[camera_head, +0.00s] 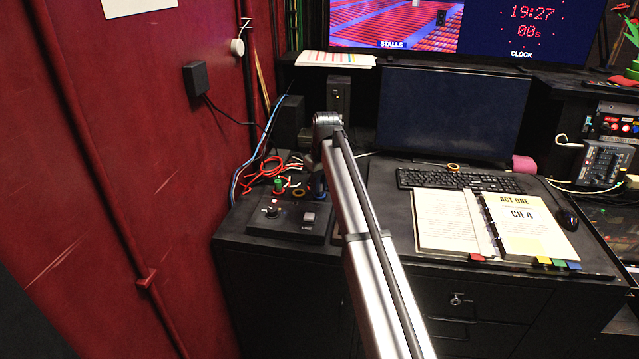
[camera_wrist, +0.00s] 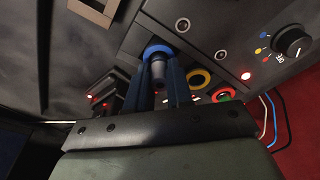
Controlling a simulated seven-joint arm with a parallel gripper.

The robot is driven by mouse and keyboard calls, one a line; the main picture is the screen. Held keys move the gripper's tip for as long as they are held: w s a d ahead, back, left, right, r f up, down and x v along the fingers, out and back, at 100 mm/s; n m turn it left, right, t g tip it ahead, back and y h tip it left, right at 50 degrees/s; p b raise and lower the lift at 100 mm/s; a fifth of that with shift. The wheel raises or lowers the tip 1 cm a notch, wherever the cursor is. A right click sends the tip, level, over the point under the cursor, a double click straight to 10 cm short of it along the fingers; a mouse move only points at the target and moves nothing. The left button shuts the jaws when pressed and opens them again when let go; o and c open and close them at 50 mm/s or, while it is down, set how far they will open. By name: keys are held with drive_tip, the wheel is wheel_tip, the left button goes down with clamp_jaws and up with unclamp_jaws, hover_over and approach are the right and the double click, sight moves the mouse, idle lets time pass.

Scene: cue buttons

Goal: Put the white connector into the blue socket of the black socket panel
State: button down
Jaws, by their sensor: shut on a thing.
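The black socket panel (camera_head: 290,222) stands at the left end of the desk, and it also fills the upper part of the wrist view (camera_wrist: 215,22). Its blue socket (camera_wrist: 158,50) shows as a blue ring in the wrist view. My gripper (camera_wrist: 158,82) is shut on a connector (camera_wrist: 158,72), which looks grey in the shade between the two dark blue fingers. The connector overlaps the blue ring; I cannot tell how deep it sits. In the head view my gripper (camera_head: 318,188) is over the panel's back right, mostly hidden by my arm.
A yellow-ringed socket (camera_wrist: 199,78) and a red-ringed one (camera_wrist: 223,95) sit beside the blue one. A knob (camera_wrist: 290,40) is farther right. Red and white cables (camera_head: 265,175) lie behind the panel. A keyboard (camera_head: 455,180) and open binder (camera_head: 490,225) are to the right.

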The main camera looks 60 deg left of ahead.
drive_tip(key=shift+f, duration=0.1)
idle(0.3)
drive_tip(key=c, duration=0.8)
unclamp_jaws()
drive_tip(key=shift+r, duration=3.5)
